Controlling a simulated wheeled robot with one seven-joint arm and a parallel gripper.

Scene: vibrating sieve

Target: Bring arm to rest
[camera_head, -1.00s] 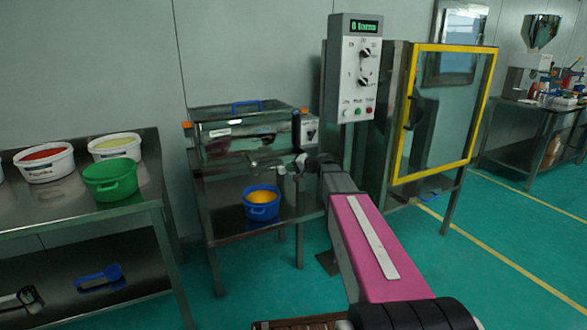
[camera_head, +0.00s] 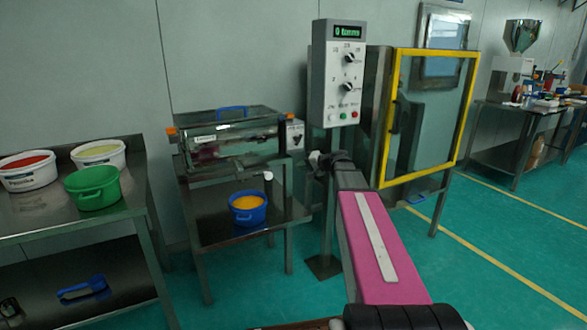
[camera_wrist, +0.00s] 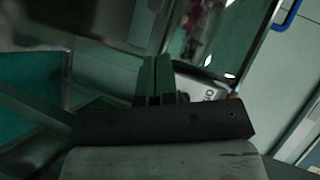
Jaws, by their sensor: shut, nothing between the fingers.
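My pink arm reaches forward from the bottom of the head view, and the gripper at its far end is mostly hidden behind its dark wrist. In the wrist view my gripper (camera_wrist: 155,80) is shut, its two fingers side by side with nothing between them. The steel sieve machine (camera_head: 225,143) with a blue handle on its lid stands on a steel table, left of my wrist. A blue tub (camera_head: 248,210) with orange-yellow contents sits below it on the table's shelf. In the wrist view the machine's light control box (camera_wrist: 205,90) shows behind the fingers.
A control panel (camera_head: 343,75) on a post stands just behind my wrist. A yellow-framed glass door (camera_head: 430,120) is to its right. A steel table (camera_head: 60,212) at left holds white tubs and a green tub (camera_head: 92,187). Green floor at right is open.

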